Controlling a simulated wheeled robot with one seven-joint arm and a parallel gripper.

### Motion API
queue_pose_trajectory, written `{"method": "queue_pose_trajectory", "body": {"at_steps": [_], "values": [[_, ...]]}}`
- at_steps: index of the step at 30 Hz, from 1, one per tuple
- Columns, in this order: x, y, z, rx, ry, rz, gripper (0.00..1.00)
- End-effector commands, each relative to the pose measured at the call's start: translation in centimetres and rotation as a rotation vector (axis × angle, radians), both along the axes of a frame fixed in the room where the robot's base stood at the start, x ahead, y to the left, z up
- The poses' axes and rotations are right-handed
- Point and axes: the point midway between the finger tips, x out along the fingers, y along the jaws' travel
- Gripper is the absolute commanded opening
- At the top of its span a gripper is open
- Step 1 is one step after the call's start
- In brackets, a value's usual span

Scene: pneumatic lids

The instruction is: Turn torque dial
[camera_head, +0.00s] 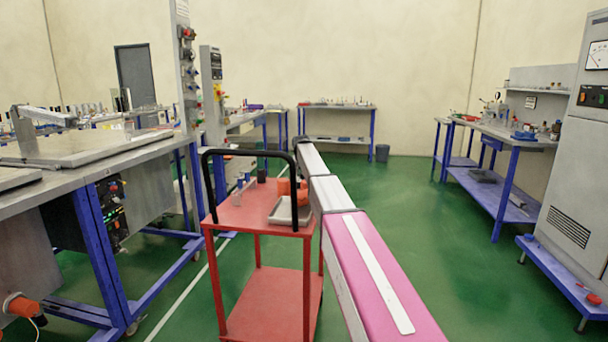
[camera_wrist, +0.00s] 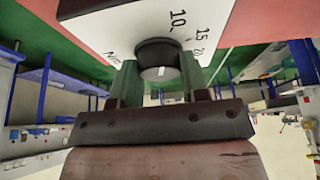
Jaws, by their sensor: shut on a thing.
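The torque dial is a black round knob (camera_wrist: 157,50) on a white panel (camera_wrist: 113,38) in the wrist view. The panel carries the printed marks 10, 15, 20 and "Nm". A white mark shows on the knob's face. My gripper (camera_wrist: 158,70) has its two greenish fingers on either side of the knob and is shut on it. In the head view my pink and white arm reaches forward beside the red cart (camera_head: 265,290). The dial and my gripper cannot be made out there; the arm seems to cover them.
The cart's top holds a grey tray (camera_head: 289,212), orange items (camera_head: 283,187) and small bottles, with a black handle (camera_head: 207,180). A workbench (camera_head: 100,155) stands at left, another (camera_head: 500,135) at right, beside a grey cabinet (camera_head: 575,190). Green floor is clear at right.

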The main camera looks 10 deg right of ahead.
Motion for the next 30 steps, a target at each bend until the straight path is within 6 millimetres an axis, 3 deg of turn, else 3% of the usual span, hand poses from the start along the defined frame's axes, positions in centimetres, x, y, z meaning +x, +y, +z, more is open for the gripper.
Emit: {"method": "queue_pose_trajectory", "body": {"at_steps": [12,29,30], "values": [[0.05,0.09,0.03,0.0,0.0,-0.215,0.17],[0.01,0.09,0.01,0.001,0.001,-0.252,0.17],[0.02,0.1,0.01,0.001,0.001,-0.252,0.44]]}}
